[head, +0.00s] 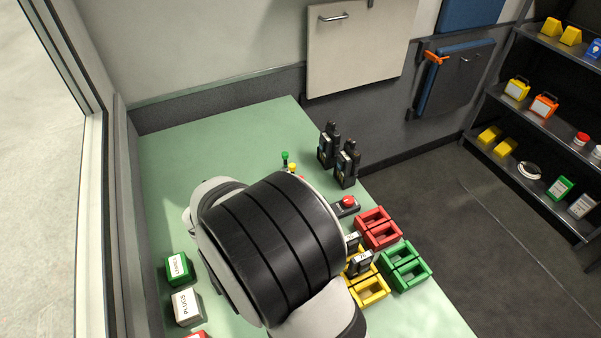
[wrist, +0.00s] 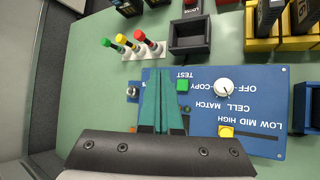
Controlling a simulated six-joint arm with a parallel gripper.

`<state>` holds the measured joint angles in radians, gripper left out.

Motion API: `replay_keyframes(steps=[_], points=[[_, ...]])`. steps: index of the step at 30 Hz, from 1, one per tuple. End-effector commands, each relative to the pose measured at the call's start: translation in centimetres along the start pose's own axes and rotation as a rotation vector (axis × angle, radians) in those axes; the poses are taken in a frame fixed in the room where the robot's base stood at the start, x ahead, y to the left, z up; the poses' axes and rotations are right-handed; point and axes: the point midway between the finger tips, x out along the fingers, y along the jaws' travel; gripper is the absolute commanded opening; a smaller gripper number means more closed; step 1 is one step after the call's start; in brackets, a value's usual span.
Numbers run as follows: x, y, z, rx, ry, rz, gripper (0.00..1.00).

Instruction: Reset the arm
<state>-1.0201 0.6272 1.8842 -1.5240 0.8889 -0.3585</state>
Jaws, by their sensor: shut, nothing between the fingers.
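In the wrist view my gripper (wrist: 163,74) is shut and empty, its two teal fingers together over the left part of a blue panel (wrist: 262,82). I cannot tell how high the fingertips are above the panel. In the head view my own arm covers the middle of the green table (head: 220,139) and hides my gripper and the panel.
Green, yellow and red knobs (wrist: 122,40) stand beside the panel. Two black radios (head: 347,165) stand near the table's back right. Red (head: 378,229), yellow (head: 369,291) and green (head: 405,266) trays line the right edge. Labelled blocks (head: 186,306) sit at the left. The table's back left is clear.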

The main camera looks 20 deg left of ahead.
Motion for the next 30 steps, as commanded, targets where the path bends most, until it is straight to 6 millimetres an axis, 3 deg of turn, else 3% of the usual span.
replay_keyframes(steps=[2, 4, 5, 7, 10, 12, 13, 15, 16, 18, 21, 24, 30], points=[[0.0, 0.0, 0.3, 0.010, -0.003, -0.004, 0.00], [-0.1, -0.5, 2.4, 0.088, -0.024, -0.038, 0.00], [-0.2, -1.0, 4.2, 0.155, -0.042, -0.066, 0.00], [-0.9, -3.3, 9.7, 0.387, -0.106, -0.167, 0.00], [-3.8, -9.7, 18.1, 0.851, -0.229, -0.367, 0.00], [-7.3, -15.2, 21.7, 1.218, -0.318, -0.523, 0.00], [-9.0, -17.6, 22.5, 1.383, -0.355, -0.593, 0.00], [-13.3, -22.4, 22.5, 1.777, -0.423, -0.756, 0.00], [-14.9, -23.8, 21.9, 1.927, -0.442, -0.820, 0.00], [-17.7, -25.5, 20.1, 2.209, -0.459, -0.943, 0.00], [-19.7, -26.0, 18.1, 2.444, -0.452, -1.052, 0.00], [-20.3, -25.9, 17.4, 2.524, -0.441, -1.092, 0.00], [-20.3, -25.9, 17.3, 2.523, -0.440, -1.094, 0.00]])
